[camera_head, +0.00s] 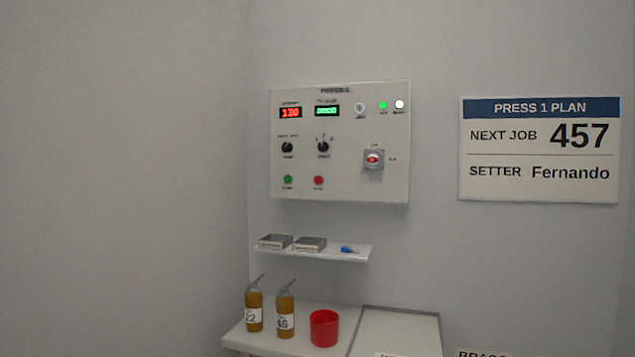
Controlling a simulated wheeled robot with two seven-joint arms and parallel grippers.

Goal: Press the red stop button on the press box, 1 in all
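The press box (341,188) is a pale grey panel on the wall, near the middle of the head view. A small round red button (318,180) sits at its lower middle, with a green button (288,179) to its left. The labels under both are too small to read for certain. A switch with a red centre (374,159) on a grey plate is at the right of the box. Neither of my grippers is in view.
Lower down, a white surface (290,345) carries two brown bottles and a red cup (324,328). A "PRESS 1 PLAN" sign (538,150) hangs at right. Nothing visible blocks the box front.

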